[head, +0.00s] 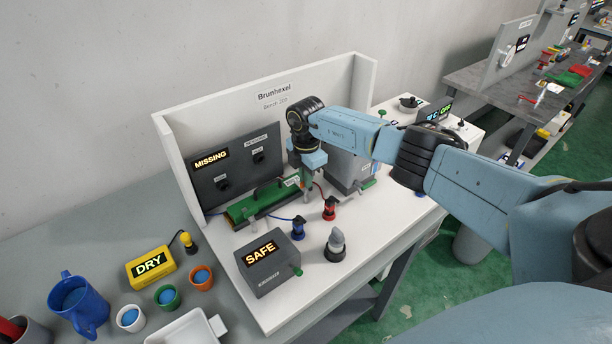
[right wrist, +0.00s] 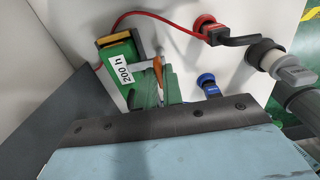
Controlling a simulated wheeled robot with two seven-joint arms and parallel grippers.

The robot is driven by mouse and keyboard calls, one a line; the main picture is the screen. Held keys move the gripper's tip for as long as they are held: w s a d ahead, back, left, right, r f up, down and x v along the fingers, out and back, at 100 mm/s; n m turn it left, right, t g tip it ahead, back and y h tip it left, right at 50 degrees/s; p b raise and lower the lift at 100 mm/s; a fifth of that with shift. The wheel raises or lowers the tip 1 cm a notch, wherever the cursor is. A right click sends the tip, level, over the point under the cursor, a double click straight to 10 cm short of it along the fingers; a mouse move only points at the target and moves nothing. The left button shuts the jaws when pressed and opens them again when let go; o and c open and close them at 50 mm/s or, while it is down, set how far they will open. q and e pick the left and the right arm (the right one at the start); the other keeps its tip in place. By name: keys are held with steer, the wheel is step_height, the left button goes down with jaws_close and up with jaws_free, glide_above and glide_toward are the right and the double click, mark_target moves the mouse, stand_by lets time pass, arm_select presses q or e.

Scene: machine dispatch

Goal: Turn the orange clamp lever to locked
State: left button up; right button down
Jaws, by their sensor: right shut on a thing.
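The orange clamp lever (right wrist: 158,70) shows in the right wrist view as a small orange piece beside the label "200 h" on a green fixture (right wrist: 118,72). In the head view I cannot make the lever out; my right gripper covers that spot. My right gripper (head: 308,192) points down over the right end of the green fixture (head: 262,202). In the right wrist view its fingers (right wrist: 157,88) are closed around the orange lever, partly hidden by the wrist housing. The lever's exact angle is hard to tell. My left gripper is not in view.
A red plug (head: 329,208), a blue plug (head: 298,229) and a grey knob (head: 336,243) stand in front of the fixture. A "SAFE" box (head: 268,265) is at the front; a "MISSING" panel (head: 236,165) stands behind. Cups and a yellow "DRY" box (head: 150,267) are left.

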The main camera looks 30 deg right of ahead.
steer(key=shift+r, duration=0.1)
steer(key=c, duration=1.5)
jaws_free()
steer(key=shift+c, duration=0.2)
step_height(320, 180, up, 13)
steer(key=b, duration=0.1)
steer(key=shift+r, duration=0.15)
